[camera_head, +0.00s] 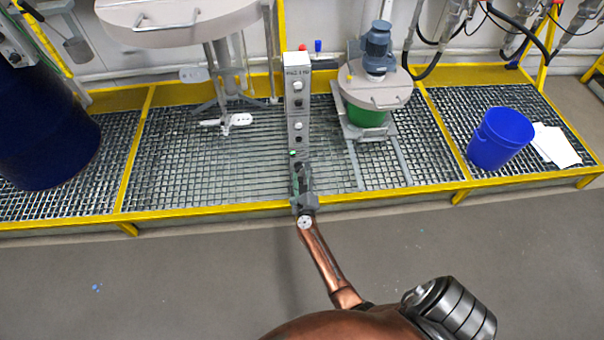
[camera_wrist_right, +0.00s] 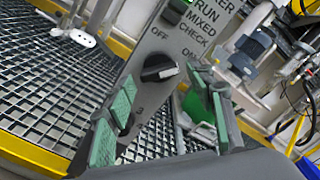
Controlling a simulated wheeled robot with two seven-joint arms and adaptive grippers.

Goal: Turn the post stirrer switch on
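The grey control post (camera_head: 297,105) stands upright in the middle of the head view, with several knobs and buttons on its face. In the right wrist view its panel (camera_wrist_right: 148,42) carries a black rotary knob (camera_wrist_right: 160,68) below and right of the word OFF. A white mark shows on the knob's lower edge. My right gripper (camera_head: 301,168) is in front of the lower part of the post. In the wrist view that gripper (camera_wrist_right: 165,118) is open, its green-padded fingers apart and nothing between them. The knob is beyond the fingertips, apart from them. My left gripper is not in view.
A yellow-edged grating platform (camera_head: 210,208) surrounds the post. A green drum with a lid and motor (camera_head: 376,88) stands close on its right, a stirrer stand (camera_head: 222,70) on its left. A blue bucket (camera_head: 500,138) is at the right, a dark blue drum (camera_head: 45,125) at the left.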

